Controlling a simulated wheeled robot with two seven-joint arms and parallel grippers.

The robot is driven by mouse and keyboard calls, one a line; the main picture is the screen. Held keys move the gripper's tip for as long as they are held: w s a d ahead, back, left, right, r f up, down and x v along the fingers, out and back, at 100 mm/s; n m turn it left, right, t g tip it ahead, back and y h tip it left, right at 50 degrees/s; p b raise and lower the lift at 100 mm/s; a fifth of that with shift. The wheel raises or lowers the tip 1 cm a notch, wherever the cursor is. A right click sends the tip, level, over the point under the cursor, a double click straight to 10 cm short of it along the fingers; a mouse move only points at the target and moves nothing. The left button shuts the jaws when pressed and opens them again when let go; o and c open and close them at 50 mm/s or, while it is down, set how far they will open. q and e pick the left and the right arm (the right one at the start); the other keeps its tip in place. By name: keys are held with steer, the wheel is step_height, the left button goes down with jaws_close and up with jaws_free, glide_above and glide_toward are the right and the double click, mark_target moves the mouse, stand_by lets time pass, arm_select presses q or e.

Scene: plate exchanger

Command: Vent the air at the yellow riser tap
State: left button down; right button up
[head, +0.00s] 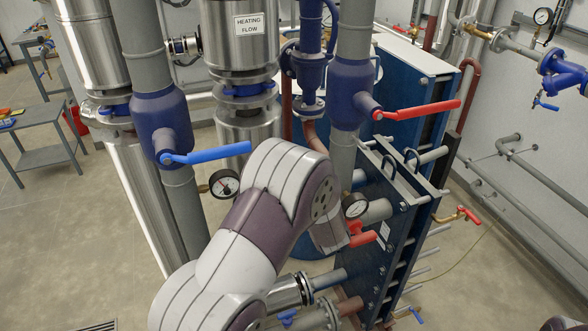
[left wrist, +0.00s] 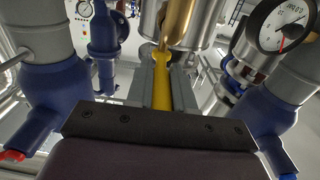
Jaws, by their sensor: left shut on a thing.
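The yellow tap handle (left wrist: 162,92) shows in the left wrist view, running down from a brass-coloured fitting (left wrist: 182,24). My left gripper (left wrist: 162,82) is shut on the handle, with one grey finger on each side of it. The handle's lower end is hidden behind the dark gripper body. In the head view my left arm covers the middle, and the yellow tap and the gripper's fingertips are hidden behind it. My right gripper is in neither view.
Two dark blue valves with a blue lever (head: 207,154) and a red lever (head: 418,110) stand around my arm. Pressure gauges (head: 224,182) (head: 355,205) sit close by. The blue plate exchanger (head: 395,240) is to the right. Open floor lies at the left.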

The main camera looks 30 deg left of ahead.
arm_select(q)
steer(key=shift+w+r, duration=0.15)
steer(key=shift+r, duration=0.3)
steer(key=c, duration=1)
jaws_free()
steer(key=shift+c, duration=0.2)
steer(key=shift+o, duration=0.3)
steer(key=shift+a+f, duration=0.15)
steer(key=shift+f, duration=0.1)
steer(key=shift+s+d+f+b, duration=0.15)
steer(key=shift+s+d+b, duration=0.2)
steer(key=shift+d, duration=0.1)
steer(key=b+v, duration=0.4)
steer(key=v, duration=0.7)
steer(key=shift+s, duration=0.25)
steer(key=shift+d, duration=0.15)
